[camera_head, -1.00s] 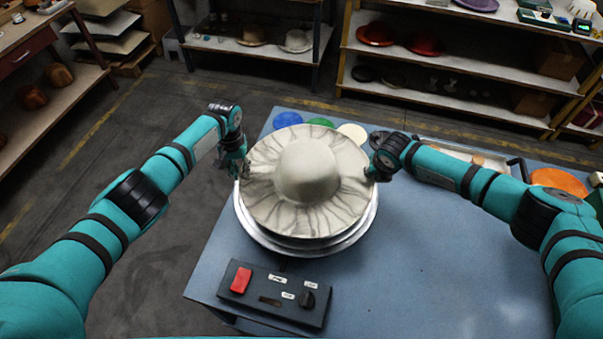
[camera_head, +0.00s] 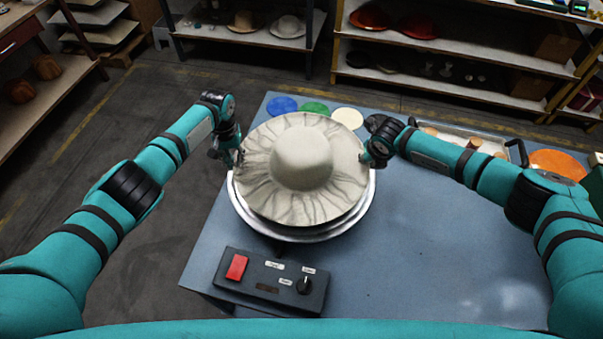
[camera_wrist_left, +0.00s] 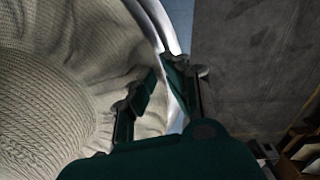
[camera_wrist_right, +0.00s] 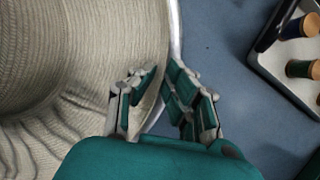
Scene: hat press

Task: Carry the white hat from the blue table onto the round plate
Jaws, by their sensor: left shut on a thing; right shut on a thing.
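The white hat (camera_head: 301,164) is over the round metal plate (camera_head: 300,236) on the blue table (camera_head: 440,255), crown up, with a wavy, creased brim. It covers most of the plate; only the near and side rim shows. My left gripper (camera_head: 238,158) is shut on the brim's left edge; in the left wrist view its fingers (camera_wrist_left: 158,85) pinch the woven brim. My right gripper (camera_head: 366,158) is shut on the brim's right edge, and its fingers (camera_wrist_right: 160,88) also show in the right wrist view. Whether the brim touches the plate is hard to tell.
A black control box (camera_head: 269,282) with a red switch and a knob stands in front of the plate. Blue (camera_head: 282,105), green (camera_head: 315,107) and cream discs (camera_head: 347,118) lie behind the hat. A tray (camera_head: 465,138) with spools is at the back right. The table's right front is clear.

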